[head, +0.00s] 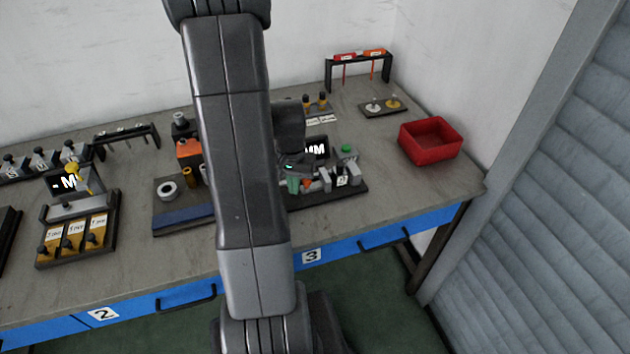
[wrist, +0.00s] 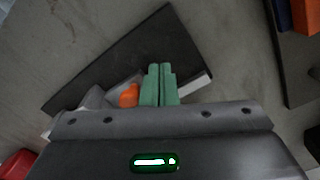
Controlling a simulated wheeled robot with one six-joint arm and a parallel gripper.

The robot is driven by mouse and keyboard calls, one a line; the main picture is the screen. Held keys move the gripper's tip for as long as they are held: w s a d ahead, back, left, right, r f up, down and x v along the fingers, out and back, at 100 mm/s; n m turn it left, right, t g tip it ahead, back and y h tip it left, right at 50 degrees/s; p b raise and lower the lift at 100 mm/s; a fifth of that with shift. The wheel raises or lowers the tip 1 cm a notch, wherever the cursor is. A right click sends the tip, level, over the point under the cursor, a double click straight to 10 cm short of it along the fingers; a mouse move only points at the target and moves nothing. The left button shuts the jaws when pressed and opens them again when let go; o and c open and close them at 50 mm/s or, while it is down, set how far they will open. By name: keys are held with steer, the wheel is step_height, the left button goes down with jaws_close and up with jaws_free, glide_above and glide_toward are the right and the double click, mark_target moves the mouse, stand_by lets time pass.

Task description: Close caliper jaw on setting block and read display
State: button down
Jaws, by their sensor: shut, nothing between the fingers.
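The caliper station has a dark base plate (head: 328,194) at the front of the bench. A black display (head: 316,149) stands at its back; only "MM" shows past my arm, and any digits are hidden. Grey upright blocks (head: 354,173), perhaps the jaw and setting block, stand on the plate with a small numbered label (head: 342,181). I cannot tell which is which. My gripper (head: 293,185) has green fingers, shut and empty, low over the plate's left part. An orange piece (head: 307,184) is just right of them. In the wrist view the fingers (wrist: 160,68) are together, with the orange piece (wrist: 129,95) beside them.
A red bin (head: 431,140) stands at the right. A tray (head: 183,217) with a white ring (head: 166,190) lies left of my arm. A second gauge stand (head: 77,208) is farther left. Bare bench lies between station and bin.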

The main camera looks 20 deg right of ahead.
mark_target(306, 181)
steer(key=shift+w+d, duration=0.1)
steer(key=shift+d, duration=1.75)
stand_by(0.4)
steer(key=shift+a, duration=0.15)
stand_by(0.8)
steer(key=shift+a, duration=0.4)
steer(key=shift+r+p, duration=2.85)
steer(key=shift+r, duration=1.25)
steer(key=shift+f, duration=0.15)
step_height(306, 181, down, 8)
steer(key=b, duration=0.6)
